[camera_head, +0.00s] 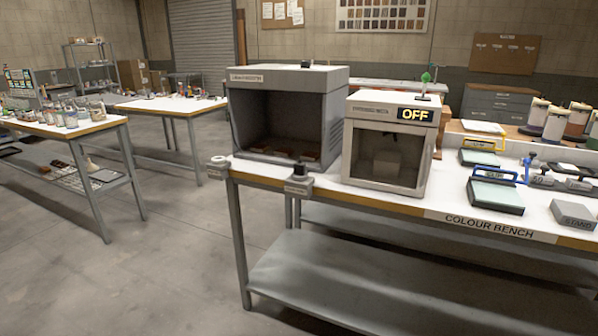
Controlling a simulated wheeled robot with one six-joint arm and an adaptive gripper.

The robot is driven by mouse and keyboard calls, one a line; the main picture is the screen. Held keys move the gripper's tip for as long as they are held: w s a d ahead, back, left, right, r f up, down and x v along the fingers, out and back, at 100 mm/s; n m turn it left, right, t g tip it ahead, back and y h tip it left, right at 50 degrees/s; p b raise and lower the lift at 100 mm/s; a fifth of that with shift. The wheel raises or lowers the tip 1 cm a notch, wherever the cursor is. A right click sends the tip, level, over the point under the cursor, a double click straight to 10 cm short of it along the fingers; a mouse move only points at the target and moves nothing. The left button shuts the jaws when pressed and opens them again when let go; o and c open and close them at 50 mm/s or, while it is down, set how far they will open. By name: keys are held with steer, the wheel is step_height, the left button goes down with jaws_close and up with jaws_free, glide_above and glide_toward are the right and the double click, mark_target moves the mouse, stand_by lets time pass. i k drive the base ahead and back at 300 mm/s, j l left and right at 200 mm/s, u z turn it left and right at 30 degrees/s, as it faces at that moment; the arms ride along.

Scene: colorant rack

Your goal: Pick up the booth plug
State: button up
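A small dark upright piece (299,168), which may be the booth plug, stands on a grey labelled block at the front edge of the colour bench. I cannot read the label or tell how the piece sits in the block. The grey booth (290,77) stands behind it with its dark front open. A second small grey holder (218,163) with a pale round top is at the bench's left corner. No cord is clear in this view. My gripper is not in view.
A pale cabinet (377,182) with an OFF display stands right of the booth. Trays with blue and yellow handles, weights and canisters crowd the bench's right side. Side tables (170,104) stand at left. The grey floor (150,270) in front is clear.

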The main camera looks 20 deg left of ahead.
mark_target(300, 168)
steer(key=u, duration=0.4)
steer(key=j+u, duration=0.1)
steer(key=u, duration=0.25)
steer(key=j+u, duration=0.1)
steer(key=u, duration=0.65)
steer(key=i+z, duration=0.15)
steer(key=z, duration=0.25)
steer(key=i+j+z, duration=0.15)
steer(key=z, duration=0.2)
steer(key=i+j+z, duration=0.1)
steer(key=z, duration=0.3)
steer(key=i+j+z, duration=0.1)
steer(key=i+j, duration=0.15)
steer(key=i+j+z, duration=0.1)
steer(key=i+j, duration=0.15)
steer(key=j, duration=0.25)
steer(key=i+j+z, duration=0.1)
steer(key=i+j, duration=0.15)
steer(key=j, duration=0.15)
